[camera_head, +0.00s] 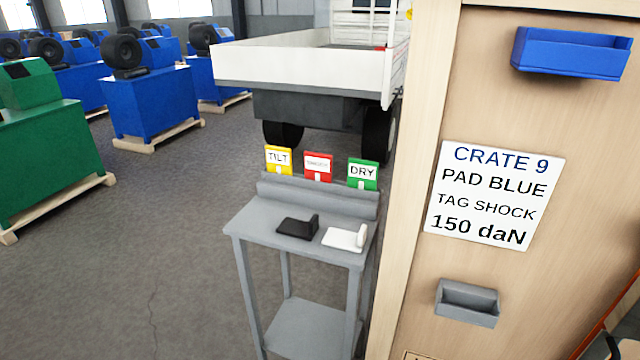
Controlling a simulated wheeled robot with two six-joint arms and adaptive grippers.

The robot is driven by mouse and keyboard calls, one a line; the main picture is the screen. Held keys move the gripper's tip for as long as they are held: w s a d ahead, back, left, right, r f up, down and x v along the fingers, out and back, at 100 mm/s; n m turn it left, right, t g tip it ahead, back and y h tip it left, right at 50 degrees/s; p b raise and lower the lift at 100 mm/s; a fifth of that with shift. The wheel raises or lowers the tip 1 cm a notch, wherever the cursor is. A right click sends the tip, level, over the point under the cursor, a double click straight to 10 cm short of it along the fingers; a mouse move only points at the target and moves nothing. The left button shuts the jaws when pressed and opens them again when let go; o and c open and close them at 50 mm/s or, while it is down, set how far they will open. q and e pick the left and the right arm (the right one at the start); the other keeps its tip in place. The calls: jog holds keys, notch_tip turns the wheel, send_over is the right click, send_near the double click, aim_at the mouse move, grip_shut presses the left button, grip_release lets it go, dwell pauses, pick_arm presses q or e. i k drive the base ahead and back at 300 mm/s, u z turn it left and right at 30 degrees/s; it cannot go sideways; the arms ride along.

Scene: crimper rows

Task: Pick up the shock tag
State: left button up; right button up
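Three tags stand in a row on the raised back ledge of a small grey table (252,228). The yellow tag (279,158) on the left reads TILT. The red tag (318,166) in the middle has a white label whose print is too small to read surely. The green tag (363,173) on the right reads DRY. By elimination the red one appears to be the shock tag. It stands upright, with nothing holding it. Neither of my grippers shows in the view.
A black L-shaped piece (297,228) and a white one (345,238) lie on the tabletop. A wooden crate wall (400,300) rises close on the right, with a sign (494,195), a blue bin (570,53) and a grey bin (467,303). A white truck bed (300,65) stands behind.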

aim_at(317, 167)
jog(key=z, duration=0.05)
jog(key=k, duration=0.15)
jog(key=u, duration=1.1)
jog(key=i, duration=0.75)
jog(key=z, duration=2.4)
